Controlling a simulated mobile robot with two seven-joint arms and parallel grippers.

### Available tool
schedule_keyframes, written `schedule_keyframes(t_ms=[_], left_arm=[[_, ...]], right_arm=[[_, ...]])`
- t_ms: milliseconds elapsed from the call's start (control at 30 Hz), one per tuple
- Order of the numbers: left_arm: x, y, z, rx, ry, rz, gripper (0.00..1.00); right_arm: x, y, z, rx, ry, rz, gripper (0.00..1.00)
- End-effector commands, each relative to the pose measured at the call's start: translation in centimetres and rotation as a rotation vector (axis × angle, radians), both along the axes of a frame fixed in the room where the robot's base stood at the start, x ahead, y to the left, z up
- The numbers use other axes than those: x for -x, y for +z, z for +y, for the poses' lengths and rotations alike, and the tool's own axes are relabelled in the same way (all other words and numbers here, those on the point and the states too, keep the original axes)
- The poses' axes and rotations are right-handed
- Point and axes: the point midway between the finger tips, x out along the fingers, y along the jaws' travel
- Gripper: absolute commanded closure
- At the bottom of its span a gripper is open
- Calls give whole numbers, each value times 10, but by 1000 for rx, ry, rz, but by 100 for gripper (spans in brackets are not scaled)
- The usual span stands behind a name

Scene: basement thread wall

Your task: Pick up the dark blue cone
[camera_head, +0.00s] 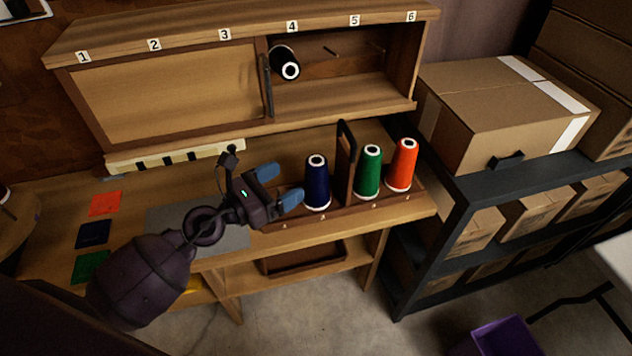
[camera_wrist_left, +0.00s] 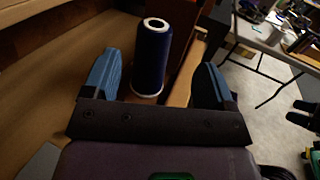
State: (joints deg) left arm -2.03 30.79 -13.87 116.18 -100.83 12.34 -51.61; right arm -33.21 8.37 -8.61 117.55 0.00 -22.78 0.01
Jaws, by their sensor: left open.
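The dark blue cone (camera_head: 317,184) stands upright in the wooden tray (camera_head: 330,217) on the bench, left of the tray's dark upright handle. My left gripper (camera_head: 280,186) is open and empty, just left of the cone, with its blue fingers pointing toward it. In the left wrist view the dark blue cone (camera_wrist_left: 154,60) stands ahead, between the lines of the two open fingers of my left gripper (camera_wrist_left: 160,78), nearer the left one.
A green cone (camera_head: 368,172) and an orange cone (camera_head: 402,165) stand in the tray right of the handle (camera_head: 345,165). A black cone (camera_head: 286,63) hangs on a peg in the cabinet behind. A dark shelf with cardboard boxes (camera_head: 500,105) is at right. A grey mat (camera_head: 215,240) lies under my left arm.

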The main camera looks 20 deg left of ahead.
Motion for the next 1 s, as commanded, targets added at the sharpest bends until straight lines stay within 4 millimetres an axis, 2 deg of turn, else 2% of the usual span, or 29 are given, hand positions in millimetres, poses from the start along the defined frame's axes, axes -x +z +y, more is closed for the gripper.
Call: schedule_keyframes(t_ms=[133,467,700,833,1000], left_arm=[[-20,4,-12,5,1,-4,21],[-40,2,-25,6,1,-1,21],[-69,3,-39,8,1,-2,21],[-78,2,-45,8,2,1,21],[-80,2,-46,7,2,0,21]], right_arm=[[0,4,-2,4,2,-4,27],[0,5,-3,7,3,-4,27],[-1,5,-1,0,-2,-5,27],[-2,5,1,-5,-5,-9,27],[-3,6,1,-6,-5,-9,27]])
